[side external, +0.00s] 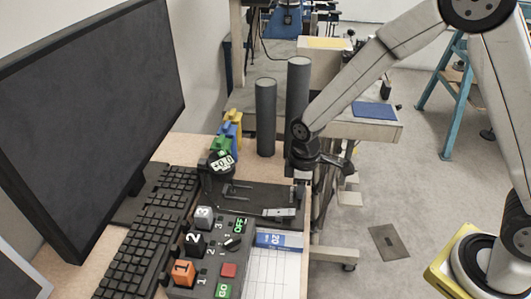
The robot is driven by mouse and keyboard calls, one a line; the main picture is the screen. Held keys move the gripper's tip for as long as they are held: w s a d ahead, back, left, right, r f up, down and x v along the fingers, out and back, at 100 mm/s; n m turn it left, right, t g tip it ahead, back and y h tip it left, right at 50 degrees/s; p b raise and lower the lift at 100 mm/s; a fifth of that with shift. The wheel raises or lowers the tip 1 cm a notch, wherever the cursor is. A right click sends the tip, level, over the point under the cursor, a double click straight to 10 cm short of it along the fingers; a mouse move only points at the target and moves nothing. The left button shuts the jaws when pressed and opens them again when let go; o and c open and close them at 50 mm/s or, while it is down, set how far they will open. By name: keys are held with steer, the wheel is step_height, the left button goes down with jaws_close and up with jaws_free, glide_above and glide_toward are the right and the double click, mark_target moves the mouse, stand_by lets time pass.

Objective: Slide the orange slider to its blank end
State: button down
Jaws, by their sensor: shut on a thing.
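An orange block marked 1 (182,272) sits at the near left of a dark control panel (208,258). It is the only orange part I can make out there; its track and blank end are not clear. My gripper (302,177) is at the table's right edge, beyond the panel and well apart from the orange block. It points down and is shut on a small pale thing (302,182), mostly hidden by the fingers and too small to identify.
The panel also has a black block (193,241), a grey block (204,218), a black knob (233,243) and a red button (228,270). A keyboard (150,235) and monitor (95,110) stand left. Two grey cylinders (265,118) rise behind. A paper sheet (275,270) lies right.

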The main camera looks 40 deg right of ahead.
mark_target(299, 208)
stand_by(0.8)
steer(key=shift+s+a, duration=1.45)
steer(key=c, duration=0.6)
jaws_free()
steer(key=shift+o, duration=0.2)
steer(key=shift+r, duration=0.15)
step_height(299, 208, up, 8)
steer(key=shift+f, duration=0.2)
